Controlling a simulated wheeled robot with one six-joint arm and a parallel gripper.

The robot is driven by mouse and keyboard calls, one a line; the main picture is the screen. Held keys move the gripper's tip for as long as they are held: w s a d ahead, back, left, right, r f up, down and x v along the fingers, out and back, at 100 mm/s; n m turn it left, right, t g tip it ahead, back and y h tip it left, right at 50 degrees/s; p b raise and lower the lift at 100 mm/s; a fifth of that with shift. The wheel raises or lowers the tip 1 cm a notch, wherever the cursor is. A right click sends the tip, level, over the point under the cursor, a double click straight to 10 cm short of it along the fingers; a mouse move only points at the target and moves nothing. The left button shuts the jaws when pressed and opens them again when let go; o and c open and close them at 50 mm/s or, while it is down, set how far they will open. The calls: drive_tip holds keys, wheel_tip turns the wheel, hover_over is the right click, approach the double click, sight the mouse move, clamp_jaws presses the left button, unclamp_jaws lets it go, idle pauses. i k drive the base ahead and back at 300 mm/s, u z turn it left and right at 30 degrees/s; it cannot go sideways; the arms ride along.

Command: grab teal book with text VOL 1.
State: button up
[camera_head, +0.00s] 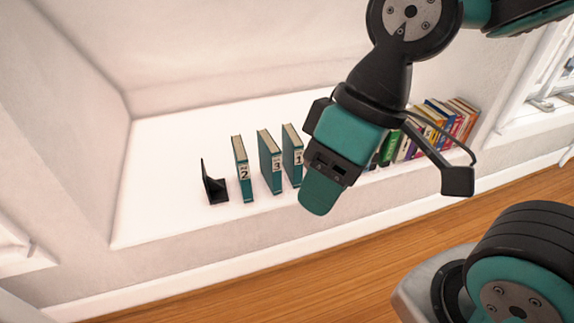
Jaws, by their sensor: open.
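The teal book marked 1 (292,154) stands upright on the white shelf, the rightmost of three teal volumes. Its lower right side is close to or partly behind my gripper in this view. The teal book marked 3 (269,161) stands just left of it, and the teal book marked 2 (243,169) stands farther left. My gripper (318,195) is in front of the shelf, just right of volume 1, pointing down. It is open and nothing shows between its fingers, though one finger is largely hidden. I cannot tell the gap between gripper and book.
A black bookend (214,188) stands left of the volumes. A row of colourful books (433,130) stands to the right, partly behind my arm. The white shelf (165,190) is bare at left. Its front edge drops to a wooden floor (300,275). A window (545,80) is at right.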

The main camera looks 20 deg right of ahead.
sight(293, 146)
drive_tip(key=u, duration=0.5)
drive_tip(key=k, duration=1.15)
drive_tip(key=z, duration=0.2)
drive_tip(key=i, duration=0.55)
drive_tip(key=z, duration=0.8)
drive_tip(key=i, duration=0.7)
drive_tip(key=u, duration=0.55)
drive_tip(key=i, duration=0.85)
drive_tip(key=u, duration=0.9)
